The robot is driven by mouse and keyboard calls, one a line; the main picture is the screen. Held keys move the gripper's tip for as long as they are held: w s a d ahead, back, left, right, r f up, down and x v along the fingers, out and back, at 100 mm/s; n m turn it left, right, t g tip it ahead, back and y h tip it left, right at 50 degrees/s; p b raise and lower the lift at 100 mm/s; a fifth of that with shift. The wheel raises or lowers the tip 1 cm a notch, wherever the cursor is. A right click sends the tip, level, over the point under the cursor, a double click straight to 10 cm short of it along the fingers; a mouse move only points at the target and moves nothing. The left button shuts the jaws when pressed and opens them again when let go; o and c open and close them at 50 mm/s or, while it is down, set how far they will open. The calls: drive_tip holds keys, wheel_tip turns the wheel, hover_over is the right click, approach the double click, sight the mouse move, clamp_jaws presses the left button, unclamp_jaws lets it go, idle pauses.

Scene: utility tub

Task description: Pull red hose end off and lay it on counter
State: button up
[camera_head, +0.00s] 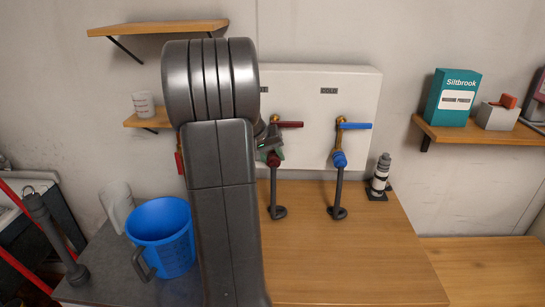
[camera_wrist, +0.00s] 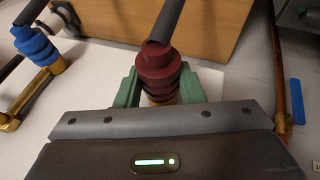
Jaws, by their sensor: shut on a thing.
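The red hose end (camera_head: 273,159) is at the left tap on the white wall panel, with its dark hose (camera_head: 274,190) running down to the counter (camera_head: 330,255). In the wrist view, the ribbed red hose end (camera_wrist: 160,68) sits between the green fingers of my gripper (camera_wrist: 158,88), which is shut on it. A little brass shows just below the red collar; whether the end is fully seated on the tap cannot be told. In the head view my arm partly hides my gripper (camera_head: 268,143). The red tap handle (camera_head: 288,124) is above the hose end.
The blue hose end (camera_head: 339,160) and blue handle (camera_head: 355,126) are to the right. A blue jug (camera_head: 165,238) stands left of my arm. The counter's front and right are clear.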

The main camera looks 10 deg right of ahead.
drive_tip(key=shift+s+a+b, duration=0.2)
drive_tip(key=shift+s+b, duration=0.35)
drive_tip(key=shift+s, duration=0.6)
drive_tip(key=shift+s, duration=0.1)
drive_tip(key=shift+s+a+b, duration=0.2)
drive_tip(key=shift+s+b, duration=0.2)
drive_tip(key=shift+s, duration=0.45)
drive_tip(key=shift+s, duration=0.1)
